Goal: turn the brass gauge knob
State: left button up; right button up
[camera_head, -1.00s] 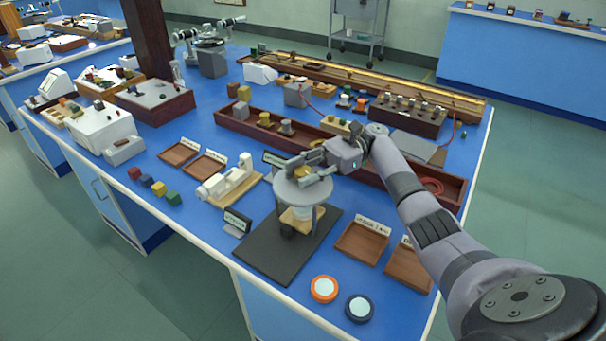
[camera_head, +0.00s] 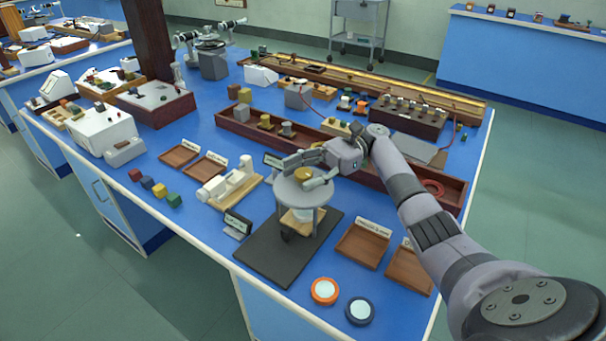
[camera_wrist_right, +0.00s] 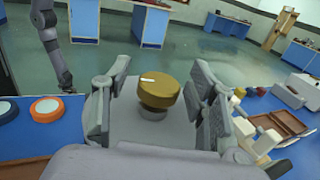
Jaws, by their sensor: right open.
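The brass gauge knob (camera_head: 304,174) sits on top of a round grey plate (camera_head: 301,190) on legs, over a dark base mat. In the right wrist view the knob (camera_wrist_right: 160,91) is a gold disc with a white mark on its upper left. My right gripper (camera_head: 311,170) is open, with one finger on each side of the knob. In the wrist view gaps show between the knob and both fingers. A grey arm, which looks like my left one (camera_wrist_right: 52,42), hangs at the wrist view's upper left; its jaw state is unclear.
An orange-rimmed disc (camera_head: 324,290) and a dark blue-rimmed disc (camera_head: 359,309) lie at the bench's front edge. Wooden trays (camera_head: 363,245) stand right of the stand. A white device (camera_head: 230,181) is on its left. A long wooden trough (camera_head: 257,133) runs behind.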

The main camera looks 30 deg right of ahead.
aim_at(303, 172)
notch_tip(303, 172, up, 10)
jog(key=shift+f, duration=0.2)
